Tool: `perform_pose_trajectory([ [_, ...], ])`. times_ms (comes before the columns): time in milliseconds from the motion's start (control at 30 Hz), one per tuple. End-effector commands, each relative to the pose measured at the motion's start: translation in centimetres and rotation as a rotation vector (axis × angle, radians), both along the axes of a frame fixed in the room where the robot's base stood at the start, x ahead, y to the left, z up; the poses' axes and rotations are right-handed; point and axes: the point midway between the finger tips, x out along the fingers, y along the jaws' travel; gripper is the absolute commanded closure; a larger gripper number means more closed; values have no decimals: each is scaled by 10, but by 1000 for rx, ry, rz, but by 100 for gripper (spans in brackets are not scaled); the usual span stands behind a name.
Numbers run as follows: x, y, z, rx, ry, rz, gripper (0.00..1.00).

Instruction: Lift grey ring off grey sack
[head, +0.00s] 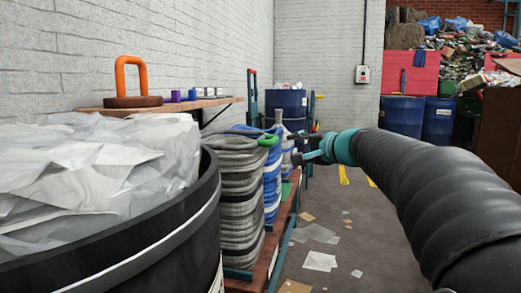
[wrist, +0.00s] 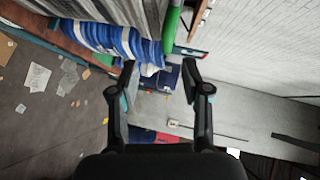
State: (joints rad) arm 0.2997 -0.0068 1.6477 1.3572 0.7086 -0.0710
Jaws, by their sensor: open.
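The grey sack (head: 240,205) is a tall, ribbed, bulging shape on a low wooden platform, just right of the black drum. A grey ring-like loop (head: 229,143) lies on its top, seen at a low angle; I cannot tell how it is seated. My gripper (head: 299,149) is beyond and to the right of the grey sack, apart from it, at about the height of its top. In the wrist view my gripper (wrist: 159,76) has its two fingers spread with nothing between them. I cannot pick out the grey ring there.
Blue sacks (head: 272,178) stand behind the grey one, with a green loop (head: 270,139) on top. The black drum (head: 150,255), filled with crumpled white sheeting, blocks the near left. A wall shelf (head: 165,108) holds an orange handle. Floor to the right is open, with scraps.

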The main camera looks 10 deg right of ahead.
Motion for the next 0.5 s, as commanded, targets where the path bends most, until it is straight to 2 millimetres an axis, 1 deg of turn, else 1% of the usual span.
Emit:
perform_pose_trajectory([
  [33, 8, -6, 0, 24, -12, -12, 53],
  [100, 14, -12, 4, 48, -23, -23, 53],
  [200, 20, -14, 7, 66, -31, -30, 53],
  [367, 36, -7, 5, 67, -30, -28, 53],
  [500, 58, 2, 2, 67, -29, -27, 53],
])
